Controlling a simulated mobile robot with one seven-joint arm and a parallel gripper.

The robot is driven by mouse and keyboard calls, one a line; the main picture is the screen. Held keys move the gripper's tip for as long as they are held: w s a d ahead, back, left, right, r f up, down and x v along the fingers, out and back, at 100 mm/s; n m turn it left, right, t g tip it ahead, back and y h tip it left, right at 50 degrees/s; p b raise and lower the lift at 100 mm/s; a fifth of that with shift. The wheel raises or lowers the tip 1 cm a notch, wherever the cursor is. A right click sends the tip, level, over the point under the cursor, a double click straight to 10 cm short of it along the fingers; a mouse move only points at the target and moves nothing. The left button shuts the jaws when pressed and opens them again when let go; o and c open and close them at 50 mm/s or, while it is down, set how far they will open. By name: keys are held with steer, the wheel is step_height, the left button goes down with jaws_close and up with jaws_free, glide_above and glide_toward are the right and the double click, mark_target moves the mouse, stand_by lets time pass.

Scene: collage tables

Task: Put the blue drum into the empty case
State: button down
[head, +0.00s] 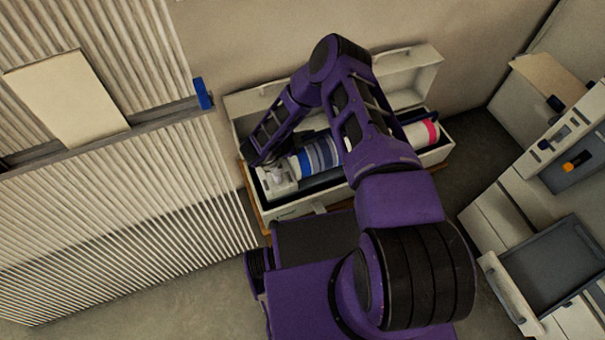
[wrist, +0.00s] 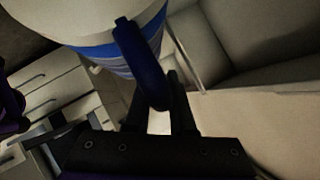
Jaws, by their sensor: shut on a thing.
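The blue drum (head: 318,155), white with blue and grey bands, lies over or in the long open pale case (head: 290,210) in the head view; I cannot tell whether it rests on the bottom. In the wrist view the drum (wrist: 102,52) is at upper left, its pale end close to the camera. My gripper (wrist: 163,100) is shut on a dark blue bar that looks like the drum's handle. My arm hides the grip and the case's middle in the head view. A white cylinder with a pink band (head: 431,132) shows at the case's right end.
The case's raised lid (head: 408,67) stands behind it, close to the wall. A ribbed pale shutter (head: 110,215) is on the left. White drawers and a dark tray (head: 555,265) are on the right. Dark floor lies between the case and the drawers.

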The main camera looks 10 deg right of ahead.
mark_target(292, 160)
steer(key=shift+w+f+b, duration=0.1)
steer(key=shift+f+b, duration=1.1)
steer(key=shift+f, duration=3.75)
steer(key=c, duration=0.8)
jaws_free()
steer(key=shift+o, duration=0.2)
steer(key=p+v, duration=0.2)
steer(key=v, duration=1)
